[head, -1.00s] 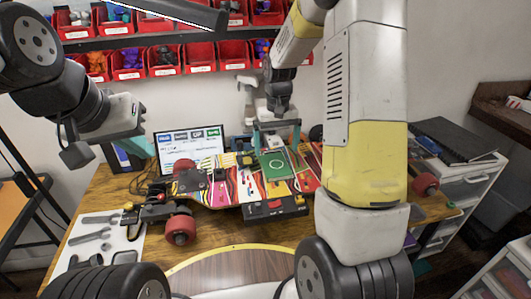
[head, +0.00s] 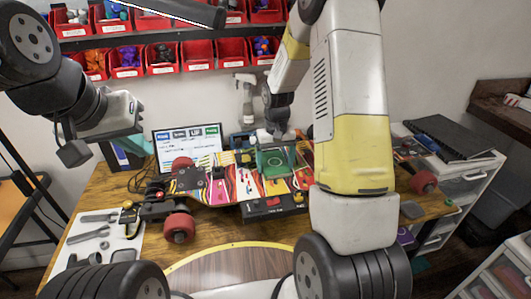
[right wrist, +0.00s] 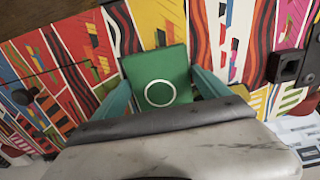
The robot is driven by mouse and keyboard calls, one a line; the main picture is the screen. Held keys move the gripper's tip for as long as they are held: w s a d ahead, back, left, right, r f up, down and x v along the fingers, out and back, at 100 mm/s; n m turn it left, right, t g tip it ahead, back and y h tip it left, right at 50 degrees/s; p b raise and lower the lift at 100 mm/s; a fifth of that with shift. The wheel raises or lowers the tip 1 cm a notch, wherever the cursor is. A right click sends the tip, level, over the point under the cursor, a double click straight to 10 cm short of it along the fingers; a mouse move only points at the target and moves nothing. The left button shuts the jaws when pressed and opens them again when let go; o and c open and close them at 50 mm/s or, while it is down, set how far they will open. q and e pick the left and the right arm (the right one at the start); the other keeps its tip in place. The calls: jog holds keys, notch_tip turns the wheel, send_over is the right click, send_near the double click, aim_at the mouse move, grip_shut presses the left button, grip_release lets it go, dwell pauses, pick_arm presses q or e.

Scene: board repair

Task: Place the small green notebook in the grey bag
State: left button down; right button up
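The small green notebook (head: 277,166), with a white ring on its cover, lies on the colourful skateboard deck on the table. It also shows in the right wrist view (right wrist: 160,78). My right gripper (head: 274,152) is low over the notebook. In the right wrist view its two teal fingers (right wrist: 163,92) are spread, one on each side of the notebook; whether they touch its edges is unclear. My left gripper (head: 113,117) hangs at the upper left, away from the notebook; its finger opening is not clear. I cannot make out a grey bag in either view.
The skateboard (head: 220,187) with red wheels spans the table. A monitor (head: 188,145) stands behind it. Tools lie on a white mat (head: 105,230) at left. Red bins (head: 163,58) line the wall. A drawer unit (head: 450,185) with a black folder (head: 448,137) stands at right.

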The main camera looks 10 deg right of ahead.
jog(key=shift+r, duration=0.15)
jog(key=c, duration=1.3)
